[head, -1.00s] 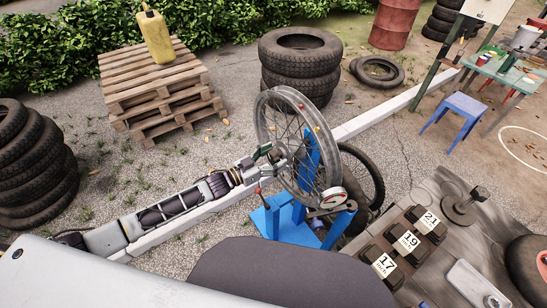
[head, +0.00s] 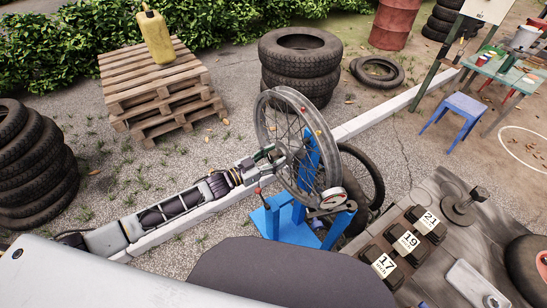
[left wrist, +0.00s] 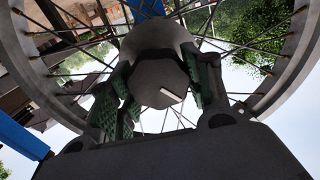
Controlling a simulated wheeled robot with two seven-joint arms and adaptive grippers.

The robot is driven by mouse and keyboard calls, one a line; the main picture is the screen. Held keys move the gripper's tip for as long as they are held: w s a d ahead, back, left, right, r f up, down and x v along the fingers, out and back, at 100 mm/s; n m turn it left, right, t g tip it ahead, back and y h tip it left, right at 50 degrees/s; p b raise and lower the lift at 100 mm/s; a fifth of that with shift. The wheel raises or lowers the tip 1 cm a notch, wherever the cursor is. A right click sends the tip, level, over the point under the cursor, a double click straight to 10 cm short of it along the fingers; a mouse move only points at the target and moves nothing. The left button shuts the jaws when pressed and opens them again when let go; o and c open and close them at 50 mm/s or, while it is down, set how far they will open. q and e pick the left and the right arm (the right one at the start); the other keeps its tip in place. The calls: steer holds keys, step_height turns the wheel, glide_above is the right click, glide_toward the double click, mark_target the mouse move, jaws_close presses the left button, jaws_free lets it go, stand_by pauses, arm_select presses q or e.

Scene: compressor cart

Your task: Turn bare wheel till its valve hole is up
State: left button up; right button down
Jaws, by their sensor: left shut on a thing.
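The bare wheel (head: 263,128), a grey rim with thin spokes and no tyre, stands upright on the blue stand (head: 272,222). In the left wrist view the rim (left wrist: 296,55) curves past both sides, with spokes fanning from the hub (left wrist: 157,72). My left gripper (head: 275,157) reaches the wheel's middle from the left. Its green-padded fingers (left wrist: 160,95) are shut on the hub, one on each side. I cannot make out the valve hole in either view. My right gripper is not in view.
A round gauge (head: 333,199) sits at the stand's right, below the rim. A dark tyre (head: 374,178) is behind the stand. Blocks marked 17, 19 and 21 (head: 409,241) lie on the bench to the right. A tyre stack (head: 299,73) and pallets (head: 155,88) stand farther back.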

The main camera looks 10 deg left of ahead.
arm_select(q)
steer(key=shift+m, duration=0.4)
steer(key=m+p, duration=0.1)
steer(key=m, duration=0.2)
steer(key=shift+s, duration=0.1)
steer(key=shift+d+m, duration=0.1)
steer(key=shift+m, duration=1.4)
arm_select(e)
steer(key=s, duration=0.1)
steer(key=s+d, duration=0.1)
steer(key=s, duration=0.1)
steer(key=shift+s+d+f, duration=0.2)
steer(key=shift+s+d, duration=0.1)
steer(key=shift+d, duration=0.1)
arm_select(q)
steer(key=o, duration=1.5)
steer(key=shift+c, duration=0.2)
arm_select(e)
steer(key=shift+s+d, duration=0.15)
